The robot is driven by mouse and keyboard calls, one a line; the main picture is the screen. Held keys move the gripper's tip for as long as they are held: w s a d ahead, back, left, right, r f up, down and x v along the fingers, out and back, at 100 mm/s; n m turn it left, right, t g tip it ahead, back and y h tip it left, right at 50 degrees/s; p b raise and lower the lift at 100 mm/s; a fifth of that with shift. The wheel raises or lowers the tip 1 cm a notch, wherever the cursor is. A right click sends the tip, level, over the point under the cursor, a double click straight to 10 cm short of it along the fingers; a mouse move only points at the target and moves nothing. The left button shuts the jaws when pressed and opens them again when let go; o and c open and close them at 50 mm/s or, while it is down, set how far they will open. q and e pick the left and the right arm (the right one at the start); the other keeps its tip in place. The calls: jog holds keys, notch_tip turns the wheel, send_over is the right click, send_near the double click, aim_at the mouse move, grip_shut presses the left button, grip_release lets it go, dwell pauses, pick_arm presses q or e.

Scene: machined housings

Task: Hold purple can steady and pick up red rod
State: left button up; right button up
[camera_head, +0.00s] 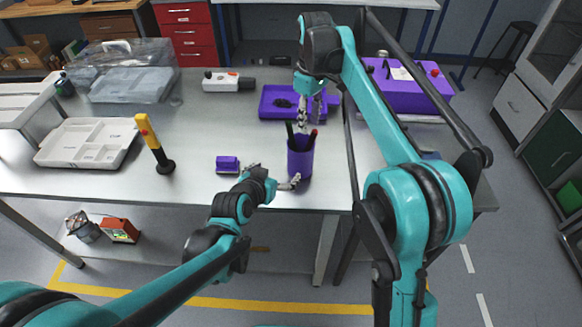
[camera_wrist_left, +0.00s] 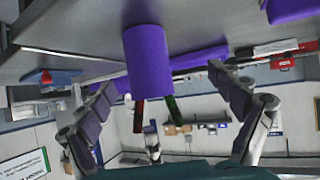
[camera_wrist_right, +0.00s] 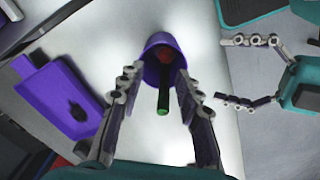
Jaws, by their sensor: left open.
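The purple can (camera_head: 300,160) stands upright near the table's front edge. A red rod (camera_head: 313,134) and a dark rod (camera_head: 290,131) stick out of its top. In the right wrist view the can (camera_wrist_right: 158,47) shows its mouth, with a green-tipped dark rod (camera_wrist_right: 163,98) leaning out and something red inside. My left gripper (camera_head: 279,178) is open low beside the can; in the left wrist view its fingers lie apart on either side of the can (camera_wrist_left: 148,60). My right gripper (camera_wrist_right: 158,82) is open and empty above the can, with its fingers spread either side of the rim.
A small purple block (camera_head: 228,164) and a yellow-black upright tool (camera_head: 153,146) stand left of the can. A purple tray (camera_head: 270,104) lies behind it, and a purple box (camera_head: 425,88) is at back right. A white compartment tray (camera_head: 85,142) lies at left.

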aim_at(295, 163)
pick_arm(q)
jog(key=shift+m+t+h, duration=0.5)
jog(key=shift+t+h, duration=0.1)
jog(key=w+d+f, duration=0.1)
jog(key=w+d, duration=0.1)
jog(key=w+d+f, duration=0.1)
jog(key=shift+w+d+f, duration=0.1)
jog(key=shift+w+d, duration=0.3)
jog(key=x, duration=0.7)
jog(key=shift+w+d+f, duration=0.1)
jog(key=shift+w+d, duration=0.05)
jog(key=shift+w, duration=0.2)
